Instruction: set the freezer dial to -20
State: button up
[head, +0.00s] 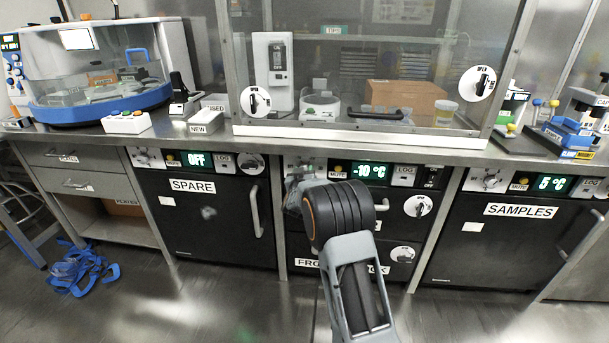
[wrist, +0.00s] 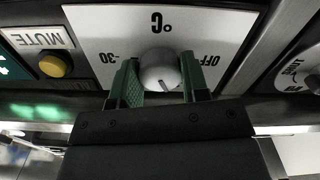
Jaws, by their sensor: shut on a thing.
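The freezer dial (wrist: 159,70) is a silver knob on a white plate (wrist: 110,32). In the wrist view the plate appears upside down, with °C, -30 and OFF marked around the knob. My gripper (wrist: 160,80) has its two green-padded fingers on either side of the knob and is shut on it. The knob's pointer direction is hard to make out. In the head view my arm covers the dial and part of the freezer front (head: 395,228). The freezer's green display (head: 364,172) reads -10 °C.
A yellow MUTE button (wrist: 53,66) sits beside the dial plate. The SPARE unit (head: 205,215) is at left, display OFF. The SAMPLES unit (head: 505,240) is at right, showing 5 °C. A glass-fronted hood (head: 360,60) stands above. Blue straps (head: 82,268) lie on the floor.

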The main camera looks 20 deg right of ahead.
jog(key=m+b, duration=0.7)
jog(key=m, duration=0.3)
jog(key=shift+f, duration=0.1)
jog(key=shift+m+b, duration=0.35)
jog(key=shift+m, duration=0.05)
dwell(0.3)
jog(key=o, duration=0.9)
jog(key=shift+s+a, duration=0.1)
jog(key=shift+p+v, duration=1.7)
jog(key=shift+v, duration=5.1)
